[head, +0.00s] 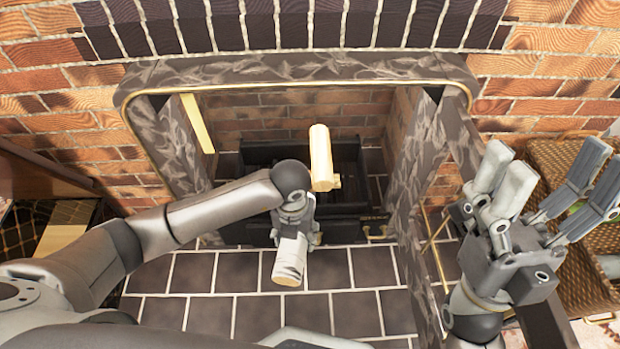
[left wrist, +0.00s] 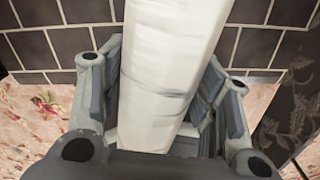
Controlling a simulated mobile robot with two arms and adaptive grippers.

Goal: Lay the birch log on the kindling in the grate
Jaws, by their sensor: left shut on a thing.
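The birch log (head: 290,262) is pale with dark marks and a tan cut end. My left gripper (head: 294,232) is shut on it and holds it in front of the grate, over the tiled hearth. In the left wrist view the birch log (left wrist: 165,75) runs between the fingers, white with dark streaks. The dark grate (head: 265,153) sits inside the fireplace opening, partly hidden by my arm. A pale yellow wood piece (head: 320,158) shows at the grate; I cannot tell whether it is the kindling. My right gripper (head: 552,172) is open and empty at the right.
The stone fireplace surround (head: 300,68) with a brass edge frames the opening. A wicker basket (head: 556,158) stands behind my right gripper. A pale strip (head: 198,123) shows at the opening's left. Dark hearth tiles (head: 360,313) in front are clear.

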